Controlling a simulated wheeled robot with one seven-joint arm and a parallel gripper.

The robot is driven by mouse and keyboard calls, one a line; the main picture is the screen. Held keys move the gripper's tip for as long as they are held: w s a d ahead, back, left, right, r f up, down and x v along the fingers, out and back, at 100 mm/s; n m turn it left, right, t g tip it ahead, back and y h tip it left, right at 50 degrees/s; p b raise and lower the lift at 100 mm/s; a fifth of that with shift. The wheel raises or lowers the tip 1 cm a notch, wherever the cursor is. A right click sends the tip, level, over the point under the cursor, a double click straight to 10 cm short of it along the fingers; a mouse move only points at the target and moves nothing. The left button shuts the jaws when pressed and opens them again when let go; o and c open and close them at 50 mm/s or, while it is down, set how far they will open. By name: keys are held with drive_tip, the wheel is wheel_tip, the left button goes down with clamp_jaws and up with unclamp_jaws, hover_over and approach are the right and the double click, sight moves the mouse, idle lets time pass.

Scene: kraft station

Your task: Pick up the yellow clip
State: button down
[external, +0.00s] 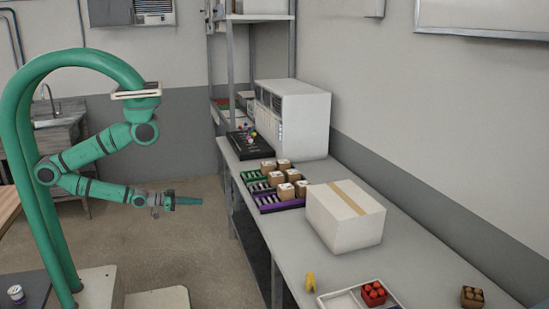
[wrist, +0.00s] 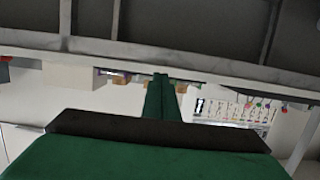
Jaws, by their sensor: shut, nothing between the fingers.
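The yellow clip (external: 310,282) stands on the grey table near its front edge, at the bottom of the external view, left of a white tray. My gripper (external: 200,201) is shut and empty. It is held out level over the open floor, left of the table and well away from the clip. In the wrist view my green gripper fingers (wrist: 160,97) are together, pointing toward the table side. I cannot make out the clip in the wrist view.
A closed cardboard box (external: 345,215) stands mid-table. Behind it are purple and green racks (external: 278,202) with small brown boxes. The white tray (external: 340,301) holds a red-topped carton (external: 374,293); a brown carton (external: 472,297) stands right. A white cabinet (external: 300,120) is at the far end.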

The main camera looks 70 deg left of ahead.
drive_tip(key=c, duration=2.5)
unclamp_jaws()
drive_tip(key=o, duration=0.9)
